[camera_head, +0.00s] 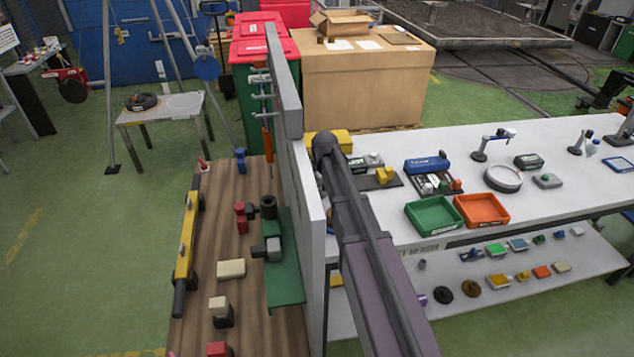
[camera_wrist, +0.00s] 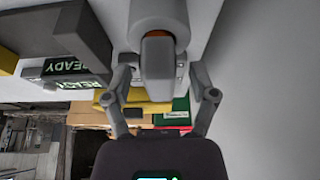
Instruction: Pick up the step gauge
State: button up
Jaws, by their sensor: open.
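I cannot surely tell which thing is the step gauge.
The white bench (camera_head: 430,185) carries a green tray (camera_head: 433,216), an orange tray (camera_head: 482,210) and instruments. Left of the panel, a wooden bench (camera_head: 245,310) holds a yellow bar (camera_head: 187,240) and several blocks. A pale wall surface (camera_wrist: 270,90) stands close right of my gripper.

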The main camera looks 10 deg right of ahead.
dwell(0.4)
grip_shut()
jog(key=shift+r, duration=0.2)
notch_tip(320, 180, up, 10)
jog(key=p, duration=1)
jog(key=shift+f, duration=0.2)
dwell(0.6)
jog(key=shift+f+b, duration=0.9)
